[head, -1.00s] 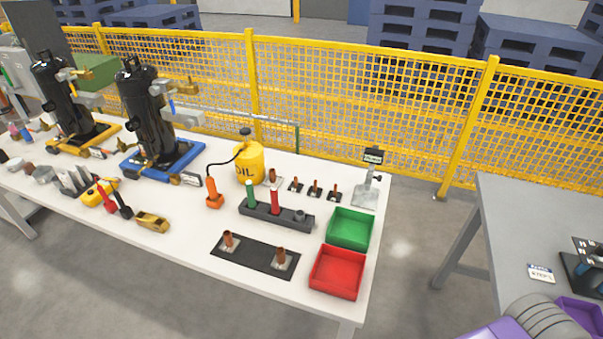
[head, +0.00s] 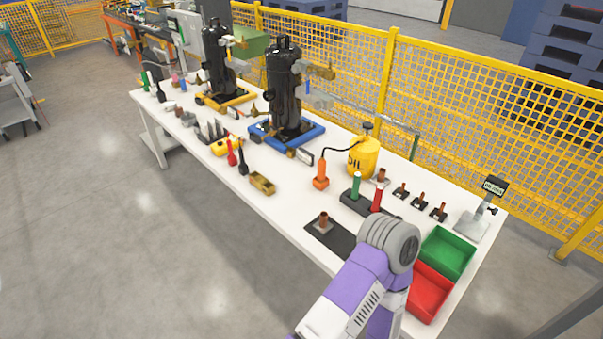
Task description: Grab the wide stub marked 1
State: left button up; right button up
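A copper stub (head: 323,220) on a pale square base stands upright on the dark mat (head: 319,237) at the front of the white table. A second copper stub stood on that mat in the earlier frame; its place is now behind my purple and grey arm. Another copper stub (head: 382,175) on a pale base stands beside the oil can. Several slimmer copper stubs on black bases, one of them here (head: 420,200), stand in a row to its right. No number on any stub is legible. Neither of my grippers is in view.
My arm covers the front right of the table. Two black compressors stand further left. The floor in front is clear.

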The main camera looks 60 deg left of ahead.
aim_at(379, 179)
jog(key=u, duration=2.1)
